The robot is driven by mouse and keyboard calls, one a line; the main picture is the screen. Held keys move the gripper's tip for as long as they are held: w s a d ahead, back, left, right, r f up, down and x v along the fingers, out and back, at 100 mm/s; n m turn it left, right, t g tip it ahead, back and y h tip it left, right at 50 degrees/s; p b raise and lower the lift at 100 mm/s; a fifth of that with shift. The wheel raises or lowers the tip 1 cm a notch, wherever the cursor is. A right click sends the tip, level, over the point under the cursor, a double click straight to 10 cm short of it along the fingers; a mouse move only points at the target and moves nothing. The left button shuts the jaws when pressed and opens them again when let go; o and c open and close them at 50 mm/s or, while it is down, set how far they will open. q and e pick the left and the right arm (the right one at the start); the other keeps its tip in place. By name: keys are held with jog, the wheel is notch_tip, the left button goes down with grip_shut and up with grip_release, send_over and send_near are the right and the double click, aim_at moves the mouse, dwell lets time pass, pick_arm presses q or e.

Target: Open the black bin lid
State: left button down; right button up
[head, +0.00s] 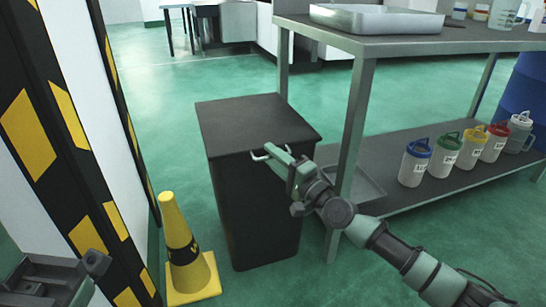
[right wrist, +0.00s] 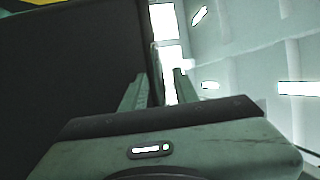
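The black bin (head: 250,205) stands upright beside the grey workbench, and its flat black lid (head: 255,122) is down on it. A pale, thin bar like a handle (head: 257,156) shows at the lid's front edge. My right gripper (head: 277,156) is at that edge, over the bar's right part. In the right wrist view its two fingers (right wrist: 158,95) stand apart, with the dark bin filling the left side. Whether they touch the bar is not clear. A grey part, seemingly my left gripper (head: 60,278), is cut off at the lower left; its fingers cannot be made out.
A yellow cone (head: 182,245) stands left of the bin, near a striped black-and-yellow post (head: 45,120). The workbench (head: 357,130) leg is close on the bin's right. Its lower shelf (head: 400,200) carries several lidded jugs. Green floor is open behind the bin.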

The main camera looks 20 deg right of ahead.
grip_shut()
dwell(1.2)
